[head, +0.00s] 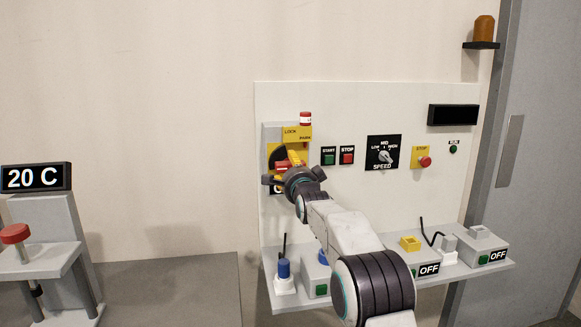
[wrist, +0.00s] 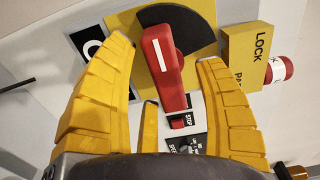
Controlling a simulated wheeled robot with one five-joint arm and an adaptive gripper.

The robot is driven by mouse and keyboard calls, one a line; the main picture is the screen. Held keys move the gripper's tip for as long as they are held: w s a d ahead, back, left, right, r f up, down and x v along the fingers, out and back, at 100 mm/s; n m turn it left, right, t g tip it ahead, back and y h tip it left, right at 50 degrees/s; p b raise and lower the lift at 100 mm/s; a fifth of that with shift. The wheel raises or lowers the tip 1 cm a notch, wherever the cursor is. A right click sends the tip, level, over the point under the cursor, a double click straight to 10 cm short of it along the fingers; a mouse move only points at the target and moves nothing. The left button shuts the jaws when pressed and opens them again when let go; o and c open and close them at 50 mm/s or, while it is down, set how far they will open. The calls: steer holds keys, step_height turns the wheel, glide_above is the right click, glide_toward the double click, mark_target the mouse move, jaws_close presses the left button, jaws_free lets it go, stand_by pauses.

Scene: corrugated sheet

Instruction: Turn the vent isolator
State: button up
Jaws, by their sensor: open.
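The vent isolator appears to be the red handle (wrist: 172,85) with a white stripe, on a black disc (wrist: 190,25) and yellow plate (wrist: 127,25). In the head view the handle (head: 282,166) is partly hidden by my gripper (head: 281,160). My gripper also shows in the wrist view (wrist: 164,52), its yellow fingers spread open on either side of the handle, with gaps showing between fingers and handle. A dark label (wrist: 92,48) beside the plate is partly covered by a finger.
A yellow LOCK block (head: 297,133) and a red-and-white cylinder (head: 305,118) sit just above the isolator. START (head: 328,156) and STOP (head: 347,155) buttons and a speed knob (head: 384,155) are to its right. A shelf (head: 465,267) with plugs and boxes runs below.

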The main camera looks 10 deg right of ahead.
steer(key=shift+w, duration=0.75)
steer(key=shift+c, duration=0.2)
steer(key=c, duration=1.2)
